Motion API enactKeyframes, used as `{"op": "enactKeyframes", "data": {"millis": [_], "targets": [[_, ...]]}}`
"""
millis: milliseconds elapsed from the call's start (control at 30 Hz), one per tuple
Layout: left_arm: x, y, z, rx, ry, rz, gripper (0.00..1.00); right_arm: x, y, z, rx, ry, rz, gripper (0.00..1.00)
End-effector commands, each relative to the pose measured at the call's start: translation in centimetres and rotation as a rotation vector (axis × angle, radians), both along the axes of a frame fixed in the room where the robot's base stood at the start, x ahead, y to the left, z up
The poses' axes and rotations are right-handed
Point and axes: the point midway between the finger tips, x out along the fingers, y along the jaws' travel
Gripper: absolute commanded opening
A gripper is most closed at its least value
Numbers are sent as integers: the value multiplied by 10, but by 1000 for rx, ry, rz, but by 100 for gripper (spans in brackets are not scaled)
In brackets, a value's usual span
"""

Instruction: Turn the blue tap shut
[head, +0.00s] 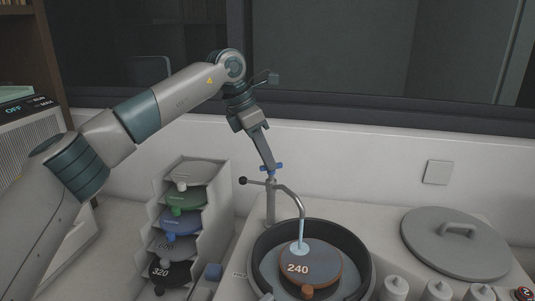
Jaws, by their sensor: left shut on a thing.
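The blue tap (279,167) is a small blue handle on top of a grey post with a bent spout (294,199). A pale blue stream (301,234) runs from the spout's end down towards the disc marked 240. My left gripper (269,165) reaches down from above and is shut on the blue tap, covering its middle. Only the ends of the handle show beside the fingers. My right gripper is not in view.
A round dark basin (364,262) holds the 240 disc (320,262). A stepped rack (205,208) of several numbered discs stands left of it. A grey lid (455,245) with a handle lies at the right, and small white bottles (437,290) stand in front. A black-knobbed lever (243,181) sticks out left of the post.

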Motion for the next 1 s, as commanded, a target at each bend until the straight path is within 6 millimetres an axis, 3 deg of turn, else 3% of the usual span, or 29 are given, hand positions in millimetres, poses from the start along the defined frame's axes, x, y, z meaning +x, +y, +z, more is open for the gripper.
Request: {"op": "enactKeyframes", "data": {"millis": [500, 1000], "targets": [[6, 1, 5, -1, -2, -434, 0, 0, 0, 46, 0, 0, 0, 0], [8, 1, 2, 1, -5, -562, 0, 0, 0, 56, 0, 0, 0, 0]]}}
